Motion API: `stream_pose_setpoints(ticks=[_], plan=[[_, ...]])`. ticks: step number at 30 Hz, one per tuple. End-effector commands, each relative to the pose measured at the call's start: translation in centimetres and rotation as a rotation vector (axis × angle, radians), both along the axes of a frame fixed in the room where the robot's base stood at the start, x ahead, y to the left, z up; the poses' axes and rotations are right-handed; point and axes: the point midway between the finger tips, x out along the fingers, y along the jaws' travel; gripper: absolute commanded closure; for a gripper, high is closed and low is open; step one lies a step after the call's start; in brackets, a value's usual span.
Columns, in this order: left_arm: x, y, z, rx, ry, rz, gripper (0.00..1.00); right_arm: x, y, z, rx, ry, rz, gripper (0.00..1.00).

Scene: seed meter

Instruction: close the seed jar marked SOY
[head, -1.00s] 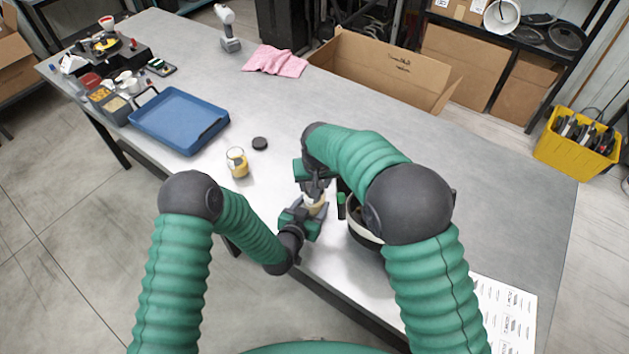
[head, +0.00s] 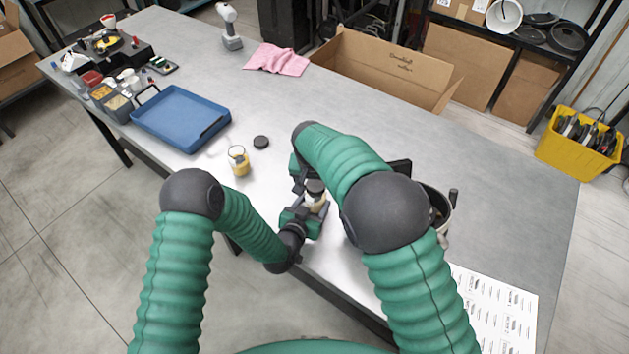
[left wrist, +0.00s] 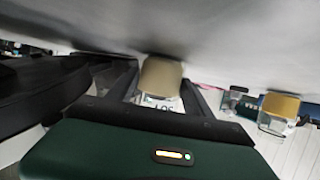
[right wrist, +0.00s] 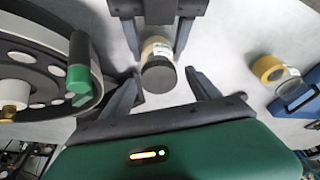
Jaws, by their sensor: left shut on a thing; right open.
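The SOY jar (head: 316,202) stands at the table's front edge area, with pale beige contents. Its label, reading SOY, shows upside down in the left wrist view (left wrist: 160,102). My left gripper (head: 312,209) is shut on the jar's sides. A dark round lid (right wrist: 158,77) sits on top of the jar; I cannot tell whether it is screwed tight. My right gripper (right wrist: 166,88) is open, its fingers apart on either side of the lid in the right wrist view and not touching it. In the head view my right arm partly hides that gripper.
A second jar with yellow contents (head: 238,160) stands to the left, with a loose black lid (head: 261,142) behind it. A blue tray (head: 181,118) lies farther left. A round seed meter (head: 440,205) is right of my right arm. A printed sheet (head: 492,306) lies front right.

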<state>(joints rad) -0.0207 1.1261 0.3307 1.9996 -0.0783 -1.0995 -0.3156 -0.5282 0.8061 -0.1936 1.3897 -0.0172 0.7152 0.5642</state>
Motion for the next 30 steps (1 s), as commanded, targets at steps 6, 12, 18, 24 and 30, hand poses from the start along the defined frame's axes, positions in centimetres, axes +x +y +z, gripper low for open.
stream_pose_setpoints(ticks=[6,12,18,24,30], plan=[[0.0,0.0,0.0,0.000,-0.001,0.000,1.00,0.1,0.0,1.7,0.001,-0.002,0.000,0.30],[0.0,0.0,0.0,0.000,-0.001,0.000,1.00,0.0,0.0,4.3,0.000,-0.001,0.001,0.30],[0.0,0.0,0.0,0.000,-0.001,0.000,1.00,0.0,0.0,4.5,-0.001,0.000,0.001,0.30],[0.0,0.0,0.0,0.000,-0.001,0.000,1.00,0.0,0.1,4.5,-0.011,0.007,0.037,0.33],[0.0,0.0,0.0,0.000,-0.001,0.000,1.00,0.2,0.7,4.6,-0.109,0.067,0.432,0.33]])
